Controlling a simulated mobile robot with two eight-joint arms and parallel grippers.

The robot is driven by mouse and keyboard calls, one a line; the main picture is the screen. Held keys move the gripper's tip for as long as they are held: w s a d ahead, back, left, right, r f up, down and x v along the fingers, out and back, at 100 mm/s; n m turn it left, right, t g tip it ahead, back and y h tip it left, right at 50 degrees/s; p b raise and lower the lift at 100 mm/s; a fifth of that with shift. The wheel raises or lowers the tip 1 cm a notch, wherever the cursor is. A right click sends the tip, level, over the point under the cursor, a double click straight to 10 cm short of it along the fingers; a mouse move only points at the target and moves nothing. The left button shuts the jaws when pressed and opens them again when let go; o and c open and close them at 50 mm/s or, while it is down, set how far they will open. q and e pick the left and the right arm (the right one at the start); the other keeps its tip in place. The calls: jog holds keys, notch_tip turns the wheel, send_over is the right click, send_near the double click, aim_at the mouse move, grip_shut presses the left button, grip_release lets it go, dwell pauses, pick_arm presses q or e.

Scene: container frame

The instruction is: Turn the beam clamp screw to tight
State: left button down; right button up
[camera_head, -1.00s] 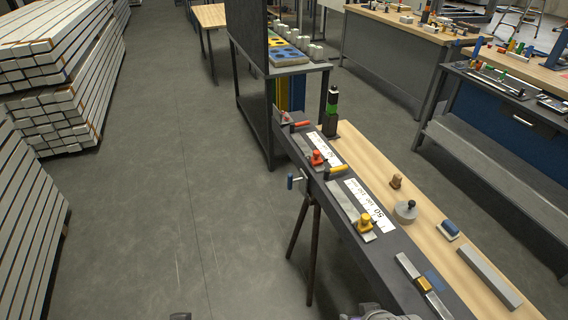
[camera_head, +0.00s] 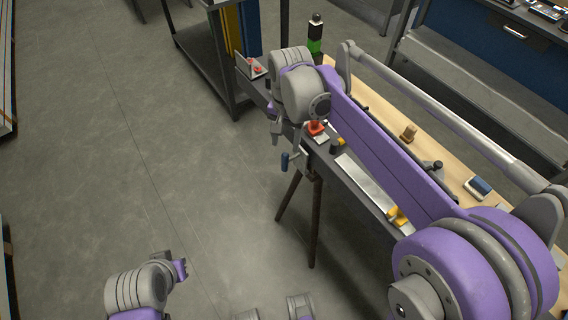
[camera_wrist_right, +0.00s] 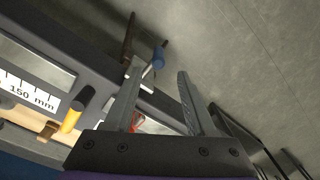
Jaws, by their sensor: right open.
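The beam clamp (camera_head: 305,162) sits on the left edge of the dark beam, with its blue screw handle (camera_head: 286,161) sticking out over the floor. My right gripper (camera_head: 287,142) is just above and behind the handle in the head view, with its fingers pointing down. In the right wrist view the open fingers (camera_wrist_right: 160,68) are spread apart, and the blue handle (camera_wrist_right: 159,57) appears between and slightly beyond their tips. I cannot tell whether they touch it. My right arm hides much of the beam.
A dark shelf rack (camera_head: 207,65) is at the back. The floor left of the beam is clear.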

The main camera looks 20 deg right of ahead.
aim_at(285, 163)
notch_tip(285, 163, down, 10)
jog(key=shift+s+a+f+b, duration=0.1)
jog(key=shift+f+b, duration=0.05)
jog(key=shift+b, duration=0.4)
jog(key=shift+c, duration=0.2)
grip_shut()
